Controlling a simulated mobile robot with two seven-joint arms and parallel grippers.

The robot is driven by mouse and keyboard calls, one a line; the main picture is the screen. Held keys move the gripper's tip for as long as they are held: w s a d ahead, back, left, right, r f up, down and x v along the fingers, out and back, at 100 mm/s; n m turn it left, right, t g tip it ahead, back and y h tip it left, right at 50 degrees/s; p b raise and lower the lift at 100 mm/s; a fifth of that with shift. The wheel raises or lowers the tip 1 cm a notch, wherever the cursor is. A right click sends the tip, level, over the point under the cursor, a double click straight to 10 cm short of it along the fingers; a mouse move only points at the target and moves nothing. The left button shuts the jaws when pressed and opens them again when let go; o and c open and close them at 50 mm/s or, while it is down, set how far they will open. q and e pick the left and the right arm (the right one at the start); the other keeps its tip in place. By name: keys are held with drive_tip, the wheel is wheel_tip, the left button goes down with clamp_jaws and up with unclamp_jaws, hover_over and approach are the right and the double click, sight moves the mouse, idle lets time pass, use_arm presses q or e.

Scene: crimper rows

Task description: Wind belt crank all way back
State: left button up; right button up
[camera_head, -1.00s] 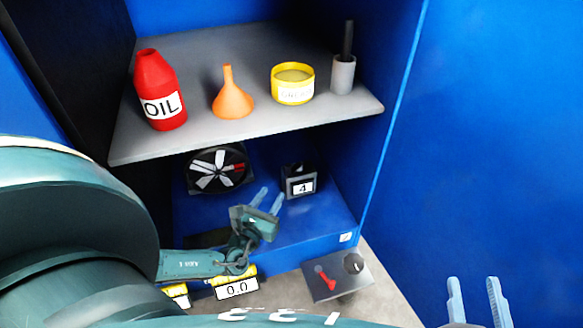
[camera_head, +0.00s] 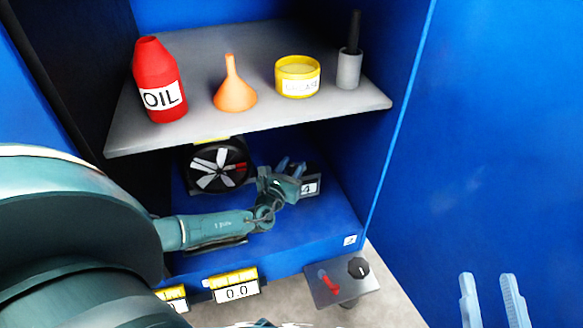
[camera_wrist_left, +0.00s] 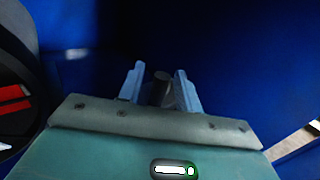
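I cannot tell for certain which part is the belt crank. A black box (camera_head: 312,187) labelled 4 stands on the blue floor under the shelf, partly hidden by my left gripper (camera_head: 288,168). In the left wrist view, my left gripper (camera_wrist_left: 158,85) is open, and a short dark cylinder (camera_wrist_left: 162,86) shows between its fingers. The fingers look apart from it. A black round wheel (camera_head: 217,167) with white spokes and one red spoke stands left of the box; its edge also shows in the left wrist view (camera_wrist_left: 14,108). My right gripper (camera_head: 493,298) is open and empty at the lower right.
The grey shelf (camera_head: 200,55) above holds a red oil bottle (camera_head: 160,82), an orange funnel (camera_head: 234,88), a yellow grease tin (camera_head: 298,78) and a grey pot (camera_head: 349,68). A panel (camera_head: 343,283) with a red lever and black knob stands in front. A display (camera_head: 237,291) reads 0.0.

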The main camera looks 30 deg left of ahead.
use_arm(q)
drive_tip(key=shift+c, duration=0.3)
clamp_jaws()
drive_tip(key=shift+d, duration=0.1)
drive_tip(key=shift+d+n+y+p, duration=0.4)
drive_tip(key=shift+n+y+p, duration=0.3)
drive_tip(key=shift+y, duration=0.4)
drive_tip(key=shift+w+d+n+g+y+b, duration=0.15)
drive_tip(key=shift+d+n+g+y+b, duration=0.2)
drive_tip(key=shift+n+g+y, duration=0.85)
drive_tip(key=shift+w+d+n+g+y+b, duration=0.15)
drive_tip(key=shift+d+n+g+y, duration=0.55)
drive_tip(key=shift+y, duration=0.9)
drive_tip(key=shift+w+d+n+g+y+b, duration=0.1)
drive_tip(key=shift+d+n+g+y+b, duration=0.2)
drive_tip(key=shift+n+g+y, duration=0.9)
drive_tip(key=shift+a, duration=0.1)
